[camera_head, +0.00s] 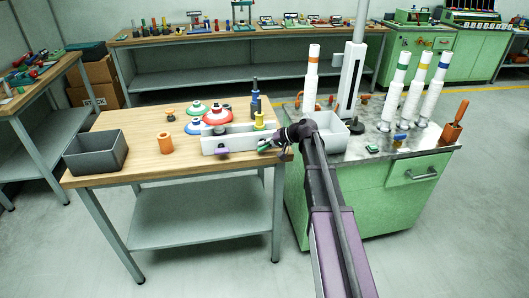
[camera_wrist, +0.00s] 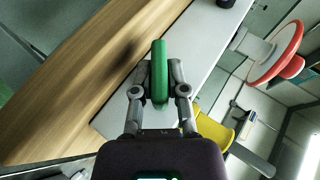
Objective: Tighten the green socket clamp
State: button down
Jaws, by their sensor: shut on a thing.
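The green socket clamp shows as a long green bar-shaped handle (camera_wrist: 159,72) in the wrist view. My gripper (camera_wrist: 160,88) is shut on it, one finger on each side. In the head view the green handle (camera_head: 265,144) is at the right end of the front of a long white block (camera_head: 238,138), with my gripper (camera_head: 274,146) at it. The block also runs behind the handle in the wrist view (camera_wrist: 188,45). The joint between handle and block is hidden, so I cannot tell how tight the clamp is.
A purple knob (camera_head: 222,151) is on the block's front and a yellow piece (camera_head: 260,122) stands by its right end. A red disc (camera_head: 217,117) is above the block. The wooden table (camera_head: 180,168) is clear in front.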

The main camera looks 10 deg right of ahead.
jog(key=y+b, duration=0.1)
jog(key=b, duration=0.1)
jog(key=m+y+b, duration=0.1)
jog(key=b, duration=0.1)
jog(key=y+b, duration=0.2)
jog(key=shift+w+d+f+t, duration=0.2)
jog(key=shift+w+f+t, duration=0.15)
jog(key=shift+f+t, duration=0.05)
jog(key=m+y+b, duration=0.1)
jog(key=b, duration=0.1)
jog(key=shift+r+t+y+b, duration=0.1)
jog(key=shift+t+y+b, duration=0.2)
jog(key=shift+t, duration=0.1)
jog(key=shift+r+y+b, duration=0.15)
jog(key=shift+y+b, duration=0.25)
jog(key=shift+b, duration=0.1)
jog(key=shift+r, duration=0.1)
jog(key=c, duration=0.7)
grip_release()
jog(key=shift+a+r, duration=0.1)
jog(key=shift+o, duration=0.2)
jog(key=shift+f, duration=0.25)
jog(key=shift+s+r, duration=0.1)
jog(key=shift+s, duration=0.05)
